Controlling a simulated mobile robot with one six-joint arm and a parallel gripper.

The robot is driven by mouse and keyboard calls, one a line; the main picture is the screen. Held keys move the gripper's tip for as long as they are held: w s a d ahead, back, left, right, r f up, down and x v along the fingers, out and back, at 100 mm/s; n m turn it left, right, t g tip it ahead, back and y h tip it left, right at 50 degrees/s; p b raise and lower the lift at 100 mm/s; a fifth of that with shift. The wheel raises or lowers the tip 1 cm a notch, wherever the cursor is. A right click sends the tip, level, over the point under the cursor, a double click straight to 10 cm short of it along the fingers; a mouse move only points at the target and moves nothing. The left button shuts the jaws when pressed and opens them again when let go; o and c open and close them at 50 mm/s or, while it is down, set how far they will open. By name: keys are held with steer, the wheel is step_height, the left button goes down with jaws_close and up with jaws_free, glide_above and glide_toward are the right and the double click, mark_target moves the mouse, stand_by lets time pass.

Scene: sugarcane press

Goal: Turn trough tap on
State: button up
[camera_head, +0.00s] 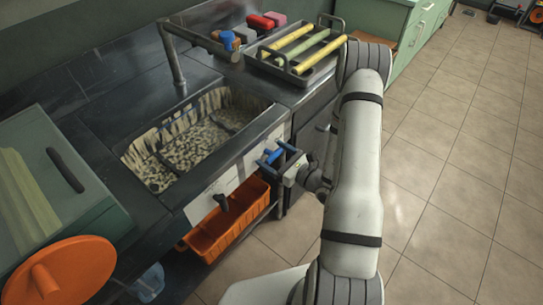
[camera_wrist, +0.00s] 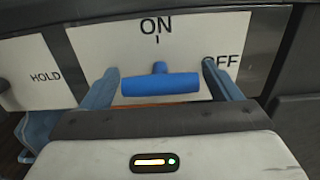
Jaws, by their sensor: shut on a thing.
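In the head view the tap handle (camera_head: 272,156) is on the trough's front face, between the fingers of my gripper (camera_head: 280,160). The speckled trough (camera_head: 205,135) is set into the dark counter.
An orange bin (camera_head: 240,225) sits on a shelf below the trough, with a dark handle (camera_head: 222,202) above it. A tray of yellow and green canes (camera_head: 300,50) stands on the counter behind my arm. An orange wheel (camera_head: 75,265) is at left.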

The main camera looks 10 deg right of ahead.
steer(key=shift+a, duration=0.3)
steer(key=shift+d+f+m, duration=0.1)
steer(key=shift+d+m, duration=0.1)
steer(key=shift+m, duration=0.1)
steer(key=m+p, duration=0.1)
steer(key=m, duration=0.3)
steer(key=m+p, duration=0.2)
steer(key=m, duration=0.4)
steer(key=shift+d+m, duration=0.1)
steer(key=shift+m, duration=0.2)
steer(key=o, duration=0.8)
steer(key=shift+o, duration=0.2)
steer(key=shift+d, duration=0.1)
